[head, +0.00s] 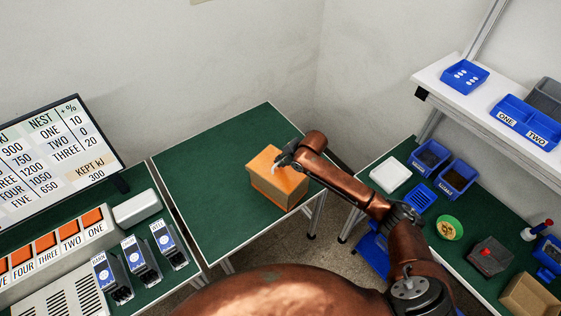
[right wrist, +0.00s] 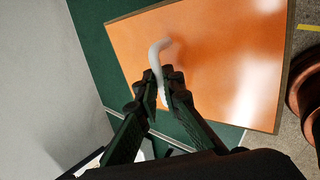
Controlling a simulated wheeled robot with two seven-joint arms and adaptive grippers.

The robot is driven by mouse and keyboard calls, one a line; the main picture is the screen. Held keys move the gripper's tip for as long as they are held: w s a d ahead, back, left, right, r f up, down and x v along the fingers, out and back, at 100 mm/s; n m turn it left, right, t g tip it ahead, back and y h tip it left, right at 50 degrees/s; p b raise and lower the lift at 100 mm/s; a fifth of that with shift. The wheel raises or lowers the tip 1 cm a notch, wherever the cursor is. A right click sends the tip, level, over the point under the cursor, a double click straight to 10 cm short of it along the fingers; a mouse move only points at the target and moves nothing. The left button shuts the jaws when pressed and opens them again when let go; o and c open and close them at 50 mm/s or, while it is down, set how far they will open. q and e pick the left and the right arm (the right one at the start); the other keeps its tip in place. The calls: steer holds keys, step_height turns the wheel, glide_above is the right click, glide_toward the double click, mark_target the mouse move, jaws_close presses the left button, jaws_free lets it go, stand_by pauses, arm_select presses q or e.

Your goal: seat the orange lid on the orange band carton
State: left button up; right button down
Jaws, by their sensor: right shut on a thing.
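The orange band carton (head: 270,190) stands on the middle green table near its right front edge. The orange lid (head: 263,160) lies over the carton's top, its outline roughly matching the carton's. I cannot tell whether a thin gap remains between them. The lid also fills much of the right wrist view (right wrist: 225,60), with a white curved handle (right wrist: 157,52) rising from it. My right gripper (head: 281,162) is over the lid, its fingers (right wrist: 163,90) shut on the handle. The fingertips hide the handle's lower end. My left gripper is not in view.
The middle table (head: 205,165) is otherwise bare. A left bench holds a row of orange-topped blocks (head: 68,233), several blue-and-black units (head: 136,255) and a sign board (head: 50,160). A right bench carries blue bins (head: 430,155), a white box (head: 390,174) and a green bowl (head: 449,227).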

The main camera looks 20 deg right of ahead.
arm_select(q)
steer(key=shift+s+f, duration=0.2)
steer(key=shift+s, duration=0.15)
arm_select(e)
steer(key=shift+f, duration=0.35)
arm_select(q)
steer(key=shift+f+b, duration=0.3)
steer(key=shift+b, duration=0.15)
arm_select(e)
steer(key=shift+f, duration=0.7)
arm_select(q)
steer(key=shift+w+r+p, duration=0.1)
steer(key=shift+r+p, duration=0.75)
arm_select(e)
steer(key=shift+f, duration=0.3)
stand_by(3.2)
steer(key=c, duration=2)
jaws_free()
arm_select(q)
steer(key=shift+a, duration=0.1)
arm_select(e)
steer(key=v, duration=1.2)
